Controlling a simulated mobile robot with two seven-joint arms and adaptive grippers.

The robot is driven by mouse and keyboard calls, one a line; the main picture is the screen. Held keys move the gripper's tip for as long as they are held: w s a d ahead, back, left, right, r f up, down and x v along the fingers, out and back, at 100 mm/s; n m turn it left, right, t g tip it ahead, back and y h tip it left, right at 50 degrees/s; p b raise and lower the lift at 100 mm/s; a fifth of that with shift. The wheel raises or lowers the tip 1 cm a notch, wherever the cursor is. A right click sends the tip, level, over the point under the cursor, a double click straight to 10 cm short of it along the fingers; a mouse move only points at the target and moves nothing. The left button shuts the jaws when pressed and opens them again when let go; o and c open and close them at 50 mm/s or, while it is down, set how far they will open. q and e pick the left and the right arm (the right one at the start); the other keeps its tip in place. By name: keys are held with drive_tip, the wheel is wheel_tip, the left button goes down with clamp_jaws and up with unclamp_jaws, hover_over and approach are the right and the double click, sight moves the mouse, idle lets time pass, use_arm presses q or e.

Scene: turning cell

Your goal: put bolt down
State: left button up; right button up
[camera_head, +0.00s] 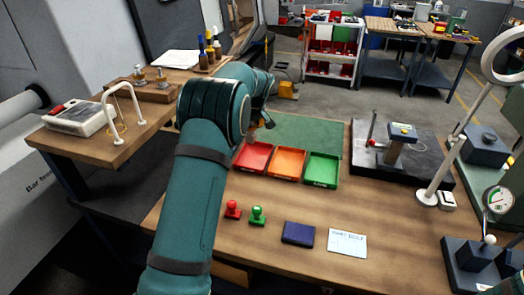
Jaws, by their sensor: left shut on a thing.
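My left gripper (262,122) is at the end of the teal arm that comes in from the lower left. It is mostly behind the arm, above the green mat (305,132) and near the back edge of the red tray (252,157). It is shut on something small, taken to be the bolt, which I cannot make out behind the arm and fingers. The red tray, the orange tray (287,163) and the green tray (322,170) stand in a row on the wooden bench and look empty. My right gripper is out of view.
A red stamp (233,209), a green stamp (257,215), a dark blue pad (298,233) and a white card (347,242) lie in front of the trays. A dark plate with a gauge stand (400,145) stands at the right. The bench front is mostly clear.

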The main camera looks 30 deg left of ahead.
sight(251, 142)
use_arm(q)
drive_tip(key=shift+w, duration=0.15)
drive_tip(key=shift+f+m, duration=0.15)
drive_tip(key=shift+m, duration=0.15)
drive_tip(key=shift+s+m+h+b, duration=0.3)
drive_tip(key=shift+m+b, duration=0.3)
drive_tip(key=shift+m, duration=0.1)
drive_tip(key=shift+w+d+r+m+t, duration=0.1)
drive_tip(key=shift+w+r+m+t, duration=0.1)
drive_tip(key=shift+m+t, duration=0.4)
drive_tip(key=shift+f+b, duration=0.15)
drive_tip(key=shift+b, duration=0.15)
wheel_tip(251, 142, down, 10)
drive_tip(key=shift+r+b, duration=0.2)
drive_tip(key=shift+b, duration=0.25)
drive_tip(key=shift+r, duration=0.1)
